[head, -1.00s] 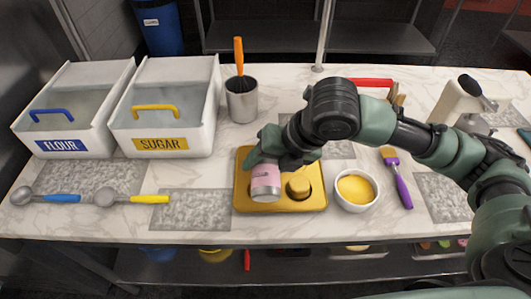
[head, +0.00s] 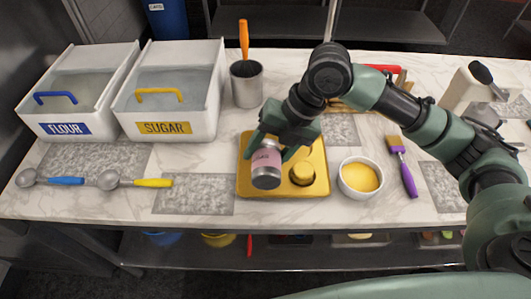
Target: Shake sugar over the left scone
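A pink shaker with a silver end (head: 266,160) is held by my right gripper (head: 276,147) over the left side of a gold tray (head: 314,188). The gripper's fingers are closed on the shaker's sides. The shaker is tilted, with its silver end pointing down and toward me. The left scone is not visible; the shaker covers the left part of the tray. The right scone (head: 303,172) sits in the tray's right hollow. No falling sugar can be made out. My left gripper is not in view.
A white bowl of yellow filling (head: 361,178) and a purple-handled brush (head: 402,165) are right of the tray. The sugar bin (head: 170,100) and flour bin (head: 80,100) stand at the left. Two scoops (head: 108,180) lie before them. A metal cup (head: 246,85) stands behind the tray.

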